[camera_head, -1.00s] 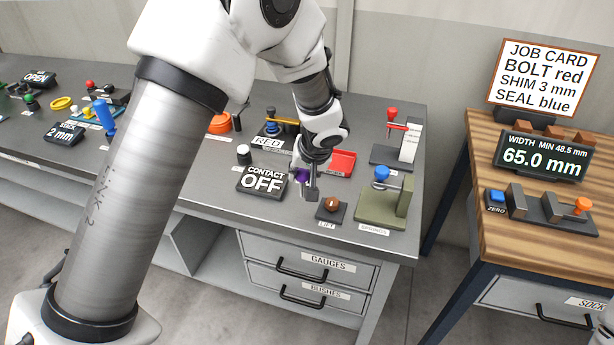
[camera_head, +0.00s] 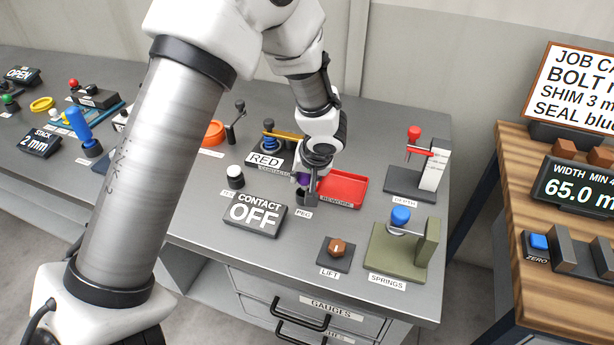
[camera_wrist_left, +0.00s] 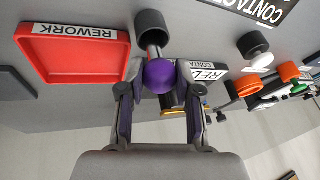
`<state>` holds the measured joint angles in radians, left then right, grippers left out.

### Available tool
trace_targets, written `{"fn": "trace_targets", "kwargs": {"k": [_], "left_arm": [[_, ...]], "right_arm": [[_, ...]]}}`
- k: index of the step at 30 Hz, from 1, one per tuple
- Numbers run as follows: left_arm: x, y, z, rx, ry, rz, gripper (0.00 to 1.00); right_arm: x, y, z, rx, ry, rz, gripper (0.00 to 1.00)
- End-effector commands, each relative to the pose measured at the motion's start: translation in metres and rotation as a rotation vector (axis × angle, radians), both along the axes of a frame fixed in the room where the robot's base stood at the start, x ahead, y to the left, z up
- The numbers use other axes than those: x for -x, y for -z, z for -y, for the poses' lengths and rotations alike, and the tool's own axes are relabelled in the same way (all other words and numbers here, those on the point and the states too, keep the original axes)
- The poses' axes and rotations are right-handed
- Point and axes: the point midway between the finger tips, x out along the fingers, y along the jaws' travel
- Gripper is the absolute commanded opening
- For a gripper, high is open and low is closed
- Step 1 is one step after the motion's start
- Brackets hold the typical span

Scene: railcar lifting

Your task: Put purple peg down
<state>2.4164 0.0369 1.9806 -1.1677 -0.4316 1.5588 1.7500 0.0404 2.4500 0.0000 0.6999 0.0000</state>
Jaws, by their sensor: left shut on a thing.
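The purple peg (camera_head: 302,178) is held in my left gripper (camera_head: 309,183), low over the near side of the bench. In the left wrist view the peg's round purple head (camera_wrist_left: 161,76) sits between the two fingers, and a grey shaft runs from it toward a dark round holder (camera_wrist_left: 150,22). That holder (camera_head: 304,196) shows just below the gripper in the head view, behind a PEG label. I cannot tell how far the shaft is inside it. My right gripper is not in view.
A red REWORK tray (camera_head: 344,187) lies close on the right of the holder. The CONTACT OFF display (camera_head: 255,213) and a white button (camera_head: 235,172) stand to the left. The LIFT knob (camera_head: 337,247) and SPRINGS stand (camera_head: 403,244) are nearer the front right.

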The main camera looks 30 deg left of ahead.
Motion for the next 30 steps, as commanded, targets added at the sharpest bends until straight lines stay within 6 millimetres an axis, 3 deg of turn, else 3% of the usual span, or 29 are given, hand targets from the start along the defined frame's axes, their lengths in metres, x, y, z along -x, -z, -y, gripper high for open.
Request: {"fn": "trace_targets", "kwargs": {"k": [5, 6, 8, 20, 30], "left_arm": [[0.000, 0.003, 0.000, -0.001, 0.000, 0.001, 0.00], [0.000, 0.002, 0.000, -0.001, 0.000, 0.001, 0.40], [0.000, 0.002, 0.000, -0.001, 0.000, 0.000, 0.58], [0.000, -0.006, 0.001, -0.001, 0.001, 0.000, 0.58], [0.018, -0.081, 0.031, -0.004, 0.001, 0.005, 0.58]], "right_arm": [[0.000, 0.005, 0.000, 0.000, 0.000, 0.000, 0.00], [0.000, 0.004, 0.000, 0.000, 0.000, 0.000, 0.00], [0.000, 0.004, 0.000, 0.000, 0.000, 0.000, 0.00], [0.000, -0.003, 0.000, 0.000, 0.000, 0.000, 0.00], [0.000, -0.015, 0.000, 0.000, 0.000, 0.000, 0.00]]}}
